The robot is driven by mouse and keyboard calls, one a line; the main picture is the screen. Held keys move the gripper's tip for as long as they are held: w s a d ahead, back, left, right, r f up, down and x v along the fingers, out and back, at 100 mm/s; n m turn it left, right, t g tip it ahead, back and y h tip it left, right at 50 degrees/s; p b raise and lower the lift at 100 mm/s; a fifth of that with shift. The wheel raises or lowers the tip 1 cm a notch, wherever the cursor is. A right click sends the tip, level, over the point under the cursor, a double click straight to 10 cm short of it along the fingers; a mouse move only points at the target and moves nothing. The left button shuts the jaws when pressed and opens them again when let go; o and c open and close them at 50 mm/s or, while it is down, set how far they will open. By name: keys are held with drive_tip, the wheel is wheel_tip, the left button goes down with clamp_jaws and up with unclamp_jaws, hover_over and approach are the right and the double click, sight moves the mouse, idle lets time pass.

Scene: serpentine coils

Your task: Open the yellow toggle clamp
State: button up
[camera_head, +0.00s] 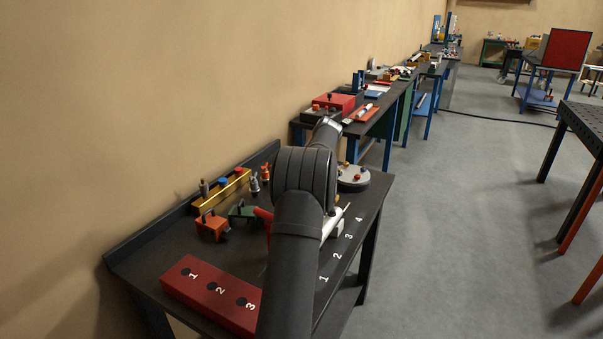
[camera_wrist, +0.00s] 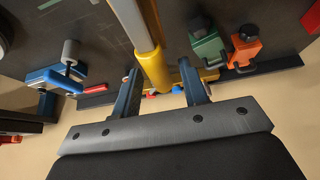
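In the wrist view a thick yellow grip (camera_wrist: 154,68) sits at the end of a long bar (camera_wrist: 131,18), which looks like the handle of the yellow toggle clamp. The rest of the clamp is out of view or cannot be made out. My gripper (camera_wrist: 159,67) is open, with one finger on each side of the yellow grip and gaps showing on both sides. I cannot tell how deep the grip lies between the fingers. In the head view my arm hides my gripper and most of the clamp.
An orange box (camera_wrist: 245,50) and a green box (camera_wrist: 208,47) stand near the yellow rail (camera_wrist: 208,74). In the head view, a red numbered block (camera_head: 208,291) lies at the bench front and a round grey plate (camera_head: 353,178) beyond my arm.

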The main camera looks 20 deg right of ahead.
clamp_jaws()
drive_tip(key=shift+r, duration=0.15)
